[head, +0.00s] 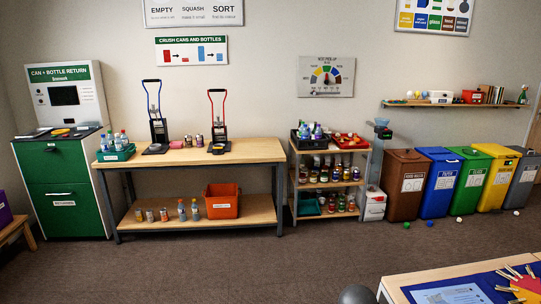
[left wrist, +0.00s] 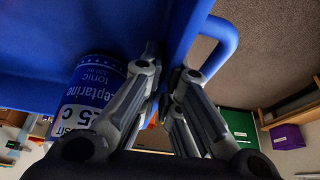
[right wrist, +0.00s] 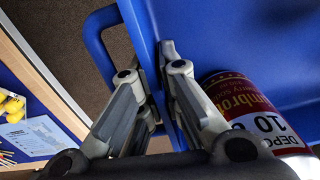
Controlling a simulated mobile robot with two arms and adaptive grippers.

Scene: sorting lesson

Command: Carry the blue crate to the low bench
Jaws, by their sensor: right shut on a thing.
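The blue crate shows in the left wrist view (left wrist: 60,35) and the right wrist view (right wrist: 240,45); it is out of the head view. My left gripper (left wrist: 166,78) has its fingers on both sides of one crate wall, beside a looped handle, and looks shut on it. My right gripper (right wrist: 153,72) is shut on another wall of the crate, also beside a handle. A blue-labelled can (left wrist: 88,95) and a red-and-white can (right wrist: 255,110) are inside the crate. A low wooden bench (head: 17,232) stands at the head view's left edge, with a purple bin (head: 5,210) on it.
A green return machine (head: 66,185), a workbench (head: 200,157) with can crushers, a shelf rack (head: 325,187) and several coloured bins (head: 435,185) line the wall. A table (head: 400,282) with a blue mat is at the lower right. The brown floor (head: 220,265) between is mostly clear.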

